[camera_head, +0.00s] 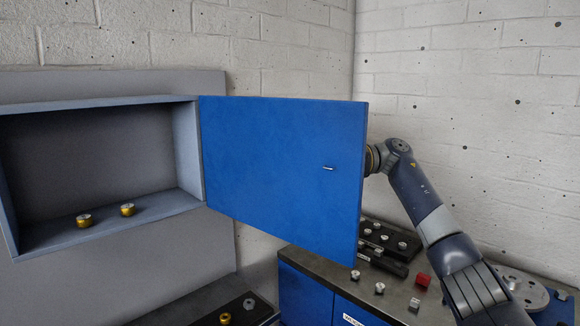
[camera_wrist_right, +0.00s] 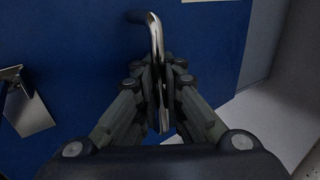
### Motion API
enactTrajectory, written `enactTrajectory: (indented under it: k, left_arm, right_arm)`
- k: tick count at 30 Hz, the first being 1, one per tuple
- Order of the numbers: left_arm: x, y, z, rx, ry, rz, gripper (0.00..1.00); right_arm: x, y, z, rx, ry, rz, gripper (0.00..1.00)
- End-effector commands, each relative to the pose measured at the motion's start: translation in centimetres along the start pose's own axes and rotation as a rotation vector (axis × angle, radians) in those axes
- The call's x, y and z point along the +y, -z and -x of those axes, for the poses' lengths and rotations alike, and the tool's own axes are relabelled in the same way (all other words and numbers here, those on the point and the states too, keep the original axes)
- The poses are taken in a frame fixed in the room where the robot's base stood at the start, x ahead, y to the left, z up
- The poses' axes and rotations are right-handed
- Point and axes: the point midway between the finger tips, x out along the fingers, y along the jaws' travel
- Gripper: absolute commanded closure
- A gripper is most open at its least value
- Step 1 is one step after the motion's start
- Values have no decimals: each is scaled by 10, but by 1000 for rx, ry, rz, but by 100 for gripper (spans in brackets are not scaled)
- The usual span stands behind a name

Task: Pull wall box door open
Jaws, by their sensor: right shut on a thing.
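The blue wall box door (camera_head: 275,150) stands swung wide open in the head view, hinged at the box's right side. The grey wall box (camera_head: 188,150) is open on the left, with two brass pieces (camera_head: 84,220) (camera_head: 127,209) on its floor. My right arm reaches behind the door, which hides the right gripper there. In the right wrist view my right gripper (camera_wrist_right: 163,100) is shut on a bent metal handle (camera_wrist_right: 155,35) against the blue door face (camera_wrist_right: 80,60). My left gripper is not in view.
A workbench (camera_head: 395,297) below the door holds dark trays, several small metal weights, a red block (camera_head: 423,280) and a grey disc (camera_head: 520,288). A dark tray (camera_head: 245,312) with small pieces is at the bottom. A metal plate (camera_wrist_right: 25,100) sits left of the handle.

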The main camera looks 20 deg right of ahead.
Motion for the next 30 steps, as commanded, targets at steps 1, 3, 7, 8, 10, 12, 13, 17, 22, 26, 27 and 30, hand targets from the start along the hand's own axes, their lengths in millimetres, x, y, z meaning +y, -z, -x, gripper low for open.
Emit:
enactTrajectory:
  k: [1,3,7,8,10,12,13,17,22,26,27,30]
  left_arm:
    - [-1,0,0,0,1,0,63]
    - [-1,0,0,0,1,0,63]
    - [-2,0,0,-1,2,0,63]
    - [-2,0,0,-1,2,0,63]
    - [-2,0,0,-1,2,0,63]
    - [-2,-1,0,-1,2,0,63]
    - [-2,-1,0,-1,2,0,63]
    - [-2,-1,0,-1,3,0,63]
    - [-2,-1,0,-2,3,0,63]
    - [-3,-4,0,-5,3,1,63]
    - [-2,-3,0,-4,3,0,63]
    - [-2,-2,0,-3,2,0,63]
  right_arm:
    - [0,4,1,8,-1,-8,100]
    - [0,4,1,8,0,-8,100]
    - [0,4,1,8,0,-8,100]
    - [0,4,1,8,0,-8,100]
    - [0,4,1,8,0,-8,100]
    - [0,4,1,8,0,-8,85]
    - [0,4,1,8,0,-7,78]
    - [0,2,1,5,0,-5,71]
    - [0,1,0,3,0,-3,71]
    - [0,1,4,3,1,-2,71]
    - [0,1,7,3,1,-2,71]
    - [-1,0,21,1,4,-2,71]
